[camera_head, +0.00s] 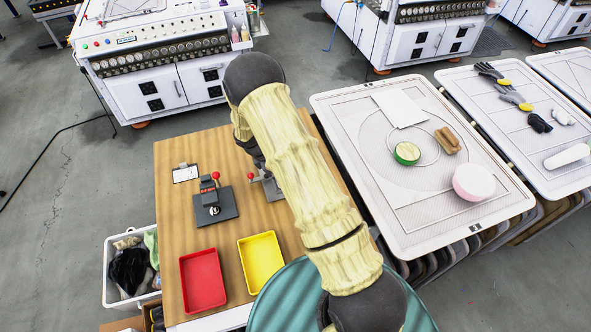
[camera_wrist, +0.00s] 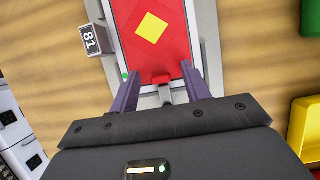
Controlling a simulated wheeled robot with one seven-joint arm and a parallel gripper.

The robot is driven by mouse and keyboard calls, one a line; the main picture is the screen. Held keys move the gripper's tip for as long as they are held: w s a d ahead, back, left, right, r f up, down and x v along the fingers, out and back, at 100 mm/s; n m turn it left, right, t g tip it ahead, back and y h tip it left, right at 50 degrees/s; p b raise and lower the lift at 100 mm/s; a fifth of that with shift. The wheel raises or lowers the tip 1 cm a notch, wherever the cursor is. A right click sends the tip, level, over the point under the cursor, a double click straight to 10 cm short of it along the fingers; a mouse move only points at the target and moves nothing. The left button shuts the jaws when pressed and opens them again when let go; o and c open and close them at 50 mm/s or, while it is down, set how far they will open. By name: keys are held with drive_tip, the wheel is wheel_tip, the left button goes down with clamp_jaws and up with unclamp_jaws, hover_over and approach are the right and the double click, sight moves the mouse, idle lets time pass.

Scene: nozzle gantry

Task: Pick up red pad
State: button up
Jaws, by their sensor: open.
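The red pad (camera_wrist: 150,55) shows in the wrist view as a flat red piece with a yellow diamond on it. It lies in a light grey holder (camera_wrist: 207,45), and its far end runs out of the top of the picture. My gripper (camera_wrist: 160,80) is open, with its two dark purple fingers on either side of the pad's near end. I cannot tell whether they touch it. In the head view my arm covers the gripper and the pad; only part of a grey holder (camera_head: 268,189) shows beside the arm.
A small block marked 81 (camera_wrist: 95,40) stands left of the holder. On the wooden table (camera_head: 222,150) are a black lever device (camera_head: 213,207), a red tray (camera_head: 202,280) and a yellow tray (camera_head: 261,262). A white screen frame (camera_head: 345,135) stands to the right.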

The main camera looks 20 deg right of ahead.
drive_tip(key=shift+c, duration=0.5)
drive_tip(key=c, duration=0.9)
drive_tip(key=shift+r, duration=0.2)
wheel_tip(320, 180, up, 10)
drive_tip(key=b, duration=0.2)
drive_tip(key=shift+f+b, duration=0.15)
drive_tip(key=shift+b, duration=0.2)
drive_tip(key=shift+r+p, duration=2.15)
drive_tip(key=shift+r, duration=0.35)
